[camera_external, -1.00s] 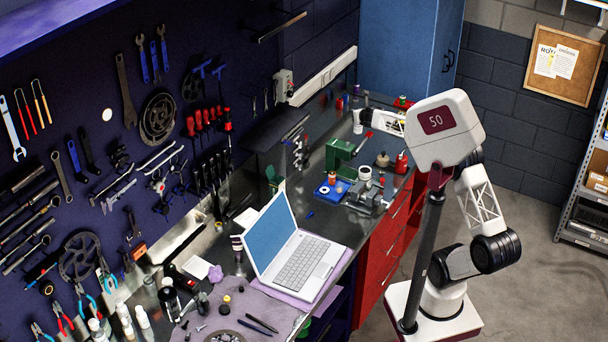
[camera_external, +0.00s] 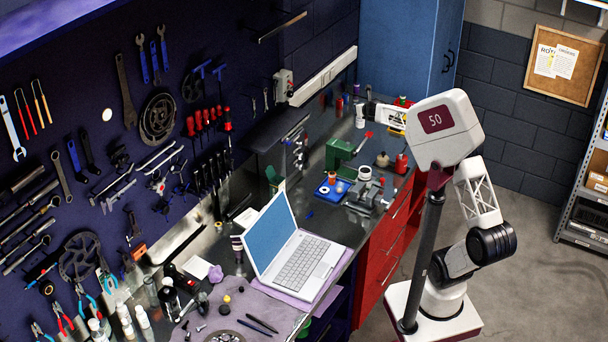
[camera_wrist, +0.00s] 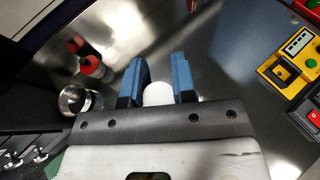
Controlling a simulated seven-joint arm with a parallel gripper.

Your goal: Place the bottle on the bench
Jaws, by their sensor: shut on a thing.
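The bottle shows as a white rounded top (camera_wrist: 158,94) between my two blue fingers in the wrist view. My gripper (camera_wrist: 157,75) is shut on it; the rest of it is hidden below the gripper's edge. In the external view my gripper (camera_external: 368,116) is over the far end of the dark bench (camera_external: 338,226), partly hidden by my arm. A small white shape (camera_external: 360,117) at the fingers looks like the bottle. I cannot tell whether its base touches the bench.
In the wrist view a red-and-white container (camera_wrist: 92,66) and a metal cup (camera_wrist: 78,101) are left of my fingers. A yellow device (camera_wrist: 288,68) is at the right, with bare bench between.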

